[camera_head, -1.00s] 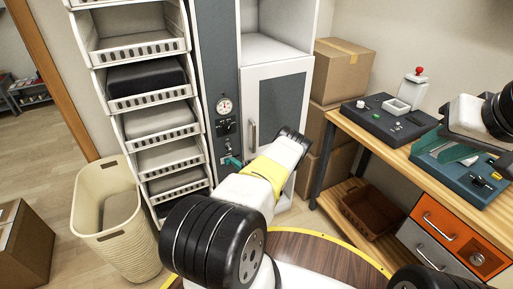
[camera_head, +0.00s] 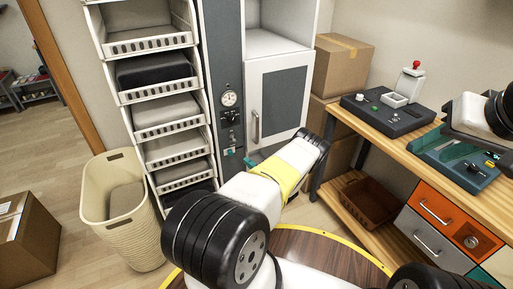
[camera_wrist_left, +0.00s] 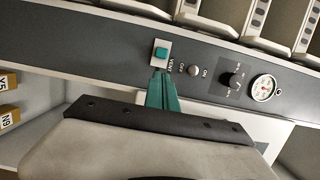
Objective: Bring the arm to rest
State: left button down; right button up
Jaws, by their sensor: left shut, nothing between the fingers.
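My left arm reaches from the bottom of the head view toward the grey control panel (camera_head: 230,75). The teal fingertips of my left gripper (camera_head: 249,162) show low beside the panel. In the left wrist view the gripper's fingers (camera_wrist_left: 161,92) are closed together and empty. Their tips are just below a teal button (camera_wrist_left: 161,52) in that picture; I cannot tell whether they touch the panel. My right gripper (camera_head: 443,150) is at the right edge of the head view above a teal device (camera_head: 465,170) on the bench; its fingers are not clear.
Shelf bins (camera_head: 165,109) stand left of the panel, and a white cabinet (camera_head: 280,100) stands right of it. A beige basket (camera_head: 125,215) is on the floor. The wooden bench (camera_head: 392,150) carries a dark device with a red knob (camera_head: 415,64). Cardboard boxes (camera_head: 340,65) stand behind.

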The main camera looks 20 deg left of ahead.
pick_arm(q)
jog(key=shift+v, duration=0.85)
jog(key=shift+w, duration=0.1)
jog(key=s+r+n+g+h, duration=0.2)
jog(key=s+r+g, duration=0.1)
jog(key=r, duration=0.7)
jog(key=s+r+n+g+h, duration=0.2)
jog(key=s+r+n+g, duration=0.1)
jog(key=r, duration=0.6)
jog(key=s+r+n+g+h, duration=0.2)
jog(key=s+r+g, duration=0.1)
jog(key=r, duration=0.7)
jog(key=s+d+r+m+t+h, duration=0.2)
jog(key=s+d+r+t+h, duration=0.5)
jog(key=s+d+r, duration=1.5)
jog(key=s+h, duration=0.3)
jog(key=h, duration=0.2)
jog(key=shift+d, duration=0.35)
